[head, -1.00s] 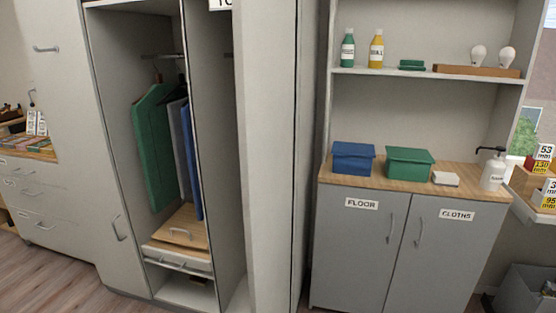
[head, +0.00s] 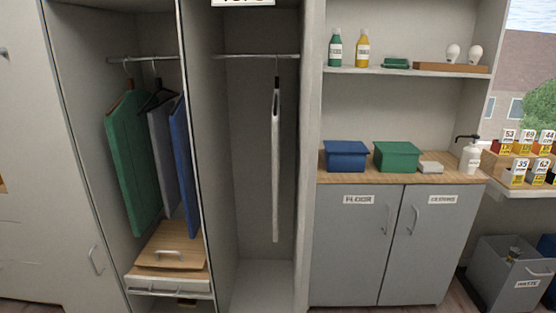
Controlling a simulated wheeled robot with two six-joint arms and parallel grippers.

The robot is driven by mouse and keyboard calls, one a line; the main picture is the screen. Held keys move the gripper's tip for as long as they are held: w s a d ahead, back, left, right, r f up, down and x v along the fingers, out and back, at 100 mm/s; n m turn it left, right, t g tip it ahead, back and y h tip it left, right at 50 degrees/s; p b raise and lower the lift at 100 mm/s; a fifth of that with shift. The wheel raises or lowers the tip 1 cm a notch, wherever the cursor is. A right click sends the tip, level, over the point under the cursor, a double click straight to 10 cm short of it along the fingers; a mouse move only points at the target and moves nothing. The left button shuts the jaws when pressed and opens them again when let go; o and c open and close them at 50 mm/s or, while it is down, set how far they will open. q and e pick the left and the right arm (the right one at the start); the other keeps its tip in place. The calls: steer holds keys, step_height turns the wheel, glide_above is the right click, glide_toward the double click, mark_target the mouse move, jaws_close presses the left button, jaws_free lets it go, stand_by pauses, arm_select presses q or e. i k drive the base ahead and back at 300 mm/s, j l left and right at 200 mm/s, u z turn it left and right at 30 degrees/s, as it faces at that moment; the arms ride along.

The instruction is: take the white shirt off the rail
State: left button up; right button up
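A white garment (head: 276,165), seen nearly edge-on, hangs from a hanger on the rail (head: 256,56) in the right wardrobe compartment. It hangs alone there, with space on both sides. It looks like the white shirt. In the left compartment, a green garment (head: 132,160), a grey garment (head: 163,150) and a blue garment (head: 184,165) hang from another rail (head: 145,59). Neither of my grippers is in the head view.
A divider (head: 200,150) separates the compartments. A wooden-topped drawer unit (head: 172,246) stands below the left garments. To the right, a grey cabinet (head: 340,245) carries a blue box (head: 346,156) and a green box (head: 397,156). A waste bin (head: 500,275) stands far right.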

mark_target(276, 110)
steer(key=i+j+z, duration=0.2)
steer(key=j, duration=0.4)
steer(key=i+j+z, duration=0.2)
steer(key=j, duration=0.35)
steer(key=j+z, duration=0.2)
steer(key=j, duration=0.4)
steer(key=i, duration=0.45)
